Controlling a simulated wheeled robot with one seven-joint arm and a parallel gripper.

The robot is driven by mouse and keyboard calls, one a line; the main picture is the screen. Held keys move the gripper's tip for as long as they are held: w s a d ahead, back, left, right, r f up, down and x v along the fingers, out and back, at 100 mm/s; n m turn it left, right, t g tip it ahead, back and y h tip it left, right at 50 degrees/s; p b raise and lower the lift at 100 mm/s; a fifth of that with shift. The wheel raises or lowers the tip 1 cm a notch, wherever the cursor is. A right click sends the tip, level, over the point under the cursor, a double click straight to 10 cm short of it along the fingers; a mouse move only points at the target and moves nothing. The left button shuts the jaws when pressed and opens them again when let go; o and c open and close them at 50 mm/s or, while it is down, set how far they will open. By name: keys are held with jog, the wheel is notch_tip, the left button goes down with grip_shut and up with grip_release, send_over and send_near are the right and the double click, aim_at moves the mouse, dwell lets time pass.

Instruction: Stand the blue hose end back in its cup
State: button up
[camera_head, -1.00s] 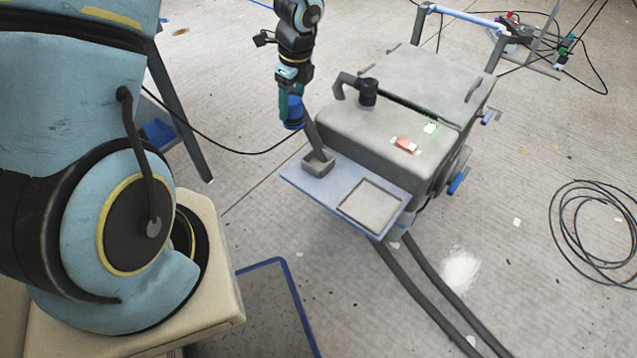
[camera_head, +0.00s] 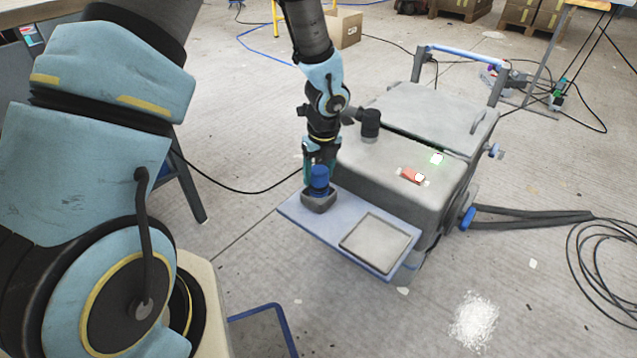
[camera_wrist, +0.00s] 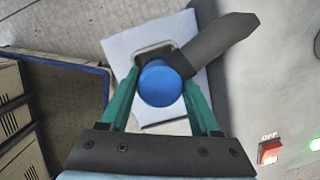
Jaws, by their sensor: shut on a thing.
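The blue hose end (camera_head: 320,178) is held by my gripper (camera_head: 320,165), which points down. In the wrist view, the round blue top (camera_wrist: 160,84) sits between the two teal fingers. The dark grey cup (camera_head: 319,201) stands at the left end of the cart's pale shelf (camera_head: 345,227). The hose end is upright at the cup's mouth; I cannot tell whether it rests on the bottom. In the wrist view, the cup's rim (camera_wrist: 153,47) shows just beyond the blue top, with a dark grey bar (camera_wrist: 215,45) beside it.
A shallow square tray (camera_head: 375,243) takes the shelf's right part. The grey machine body (camera_head: 385,185) stands close behind the cup, with a dark elbow pipe (camera_head: 369,123) and a red switch (camera_head: 411,177) on top. Cables (camera_head: 605,255) lie on the floor at right.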

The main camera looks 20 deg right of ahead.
jog(key=shift+f, duration=1.1)
jog(key=shift+f+b, duration=0.15)
jog(key=shift+b, duration=0.15)
jog(key=o, duration=1.2)
jog(key=r+p, duration=0.1)
jog(key=r, duration=0.3)
jog(key=s+r+p, duration=0.1)
jog(key=r, duration=0.3)
jog(key=s+r+p, duration=0.1)
jog(key=r+p, duration=0.1)
jog(key=r, duration=0.2)
jog(key=shift+d+r, duration=0.1)
